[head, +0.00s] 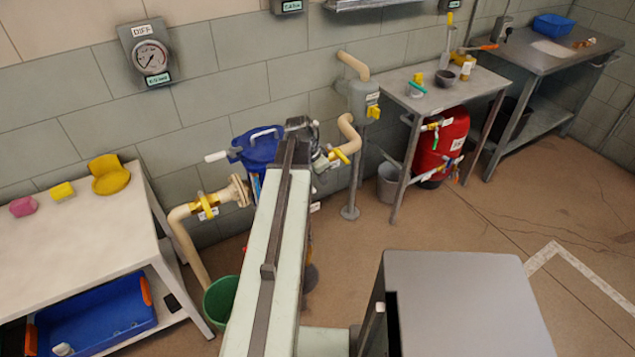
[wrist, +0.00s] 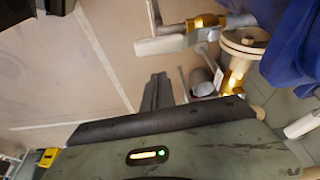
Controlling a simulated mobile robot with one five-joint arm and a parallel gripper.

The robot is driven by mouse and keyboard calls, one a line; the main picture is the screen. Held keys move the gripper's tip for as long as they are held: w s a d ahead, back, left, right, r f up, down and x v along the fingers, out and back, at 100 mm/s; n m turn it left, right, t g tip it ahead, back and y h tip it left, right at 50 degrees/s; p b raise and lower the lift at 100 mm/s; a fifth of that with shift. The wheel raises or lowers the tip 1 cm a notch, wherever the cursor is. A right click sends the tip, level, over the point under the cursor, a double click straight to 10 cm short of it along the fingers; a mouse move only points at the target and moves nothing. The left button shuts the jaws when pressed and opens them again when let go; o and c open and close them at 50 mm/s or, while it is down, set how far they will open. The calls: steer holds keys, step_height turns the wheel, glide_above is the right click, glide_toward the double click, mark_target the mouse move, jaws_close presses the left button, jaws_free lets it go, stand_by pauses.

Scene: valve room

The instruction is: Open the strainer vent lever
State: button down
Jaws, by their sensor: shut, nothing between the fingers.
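The blue strainer (head: 258,147) stands against the wall behind my arm, which hides part of it. A pale lever handle (head: 215,156) sticks out to its left; I take this for the vent lever. In the wrist view the pale handle (wrist: 160,45) shows near the top centre, beside a brass fitting, with the blue strainer body (wrist: 296,50) at the right. My gripper (wrist: 157,92) is shut and empty. Its fingers show just below the handle in the picture, with a gap between them. In the head view the gripper end is dark and its fingertips are unclear.
A green bucket (head: 220,302) stands below. A white bench (head: 75,235) is at left; a grey cabinet (head: 460,300) is at right.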

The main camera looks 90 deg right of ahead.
steer(key=p+v, duration=0.9)
steer(key=shift+s+d+r, duration=0.2)
steer(key=shift+s+r, duration=0.1)
steer(key=shift+r, duration=0.25)
